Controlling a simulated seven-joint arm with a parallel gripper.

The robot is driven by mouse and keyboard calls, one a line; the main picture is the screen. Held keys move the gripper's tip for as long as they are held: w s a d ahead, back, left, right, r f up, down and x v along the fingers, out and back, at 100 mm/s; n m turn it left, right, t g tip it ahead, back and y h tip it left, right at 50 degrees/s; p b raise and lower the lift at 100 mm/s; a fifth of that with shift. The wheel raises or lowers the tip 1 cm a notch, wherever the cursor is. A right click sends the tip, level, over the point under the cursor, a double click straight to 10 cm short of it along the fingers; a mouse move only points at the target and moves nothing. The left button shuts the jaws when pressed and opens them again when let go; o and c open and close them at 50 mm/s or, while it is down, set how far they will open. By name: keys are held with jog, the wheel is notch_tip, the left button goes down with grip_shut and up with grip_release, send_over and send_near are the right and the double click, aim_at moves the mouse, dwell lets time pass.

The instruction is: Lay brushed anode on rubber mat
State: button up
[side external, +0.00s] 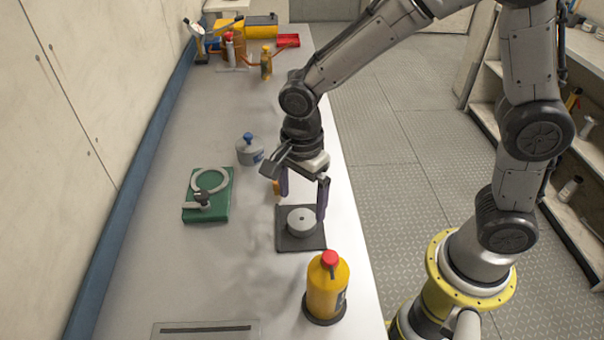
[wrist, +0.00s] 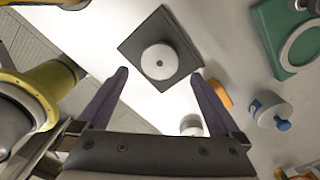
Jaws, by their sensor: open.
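The brushed anode, a pale grey disc with a small centre hole (side external: 301,220), lies flat on the dark square rubber mat (side external: 288,243). In the wrist view the anode (wrist: 159,61) sits near the middle of the mat (wrist: 137,47), with mat showing all around it. My gripper (side external: 303,204) is open and empty, pointing down just above and behind the anode in the side view. In the wrist view its two purple fingers (wrist: 160,73) are spread wide, and the anode shows just past their tips, apart from both.
A yellow bottle with a red cap (side external: 327,287) stands near the mat. A green block with a ring clamp (side external: 208,195) and a grey pot with a blue knob (side external: 249,149) stand to the left. An orange item (wrist: 219,94) is close to one finger.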

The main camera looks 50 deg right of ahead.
aim_at(302, 218)
notch_tip(302, 218, up, 7)
jog(key=s+d+r+n+t, duration=0.2)
jog(key=s+d+n, duration=0.4)
jog(key=n, duration=0.3)
jog(key=s+d+r+n+t, duration=0.3)
jog(key=s+d+r+n, duration=0.1)
jog(key=s+d+n, duration=0.3)
jog(key=shift+s+r+n+t, duration=0.3)
jog(key=shift+s+n, duration=0.7)
jog(key=shift+s, duration=0.1)
jog(key=shift+d, duration=0.1)
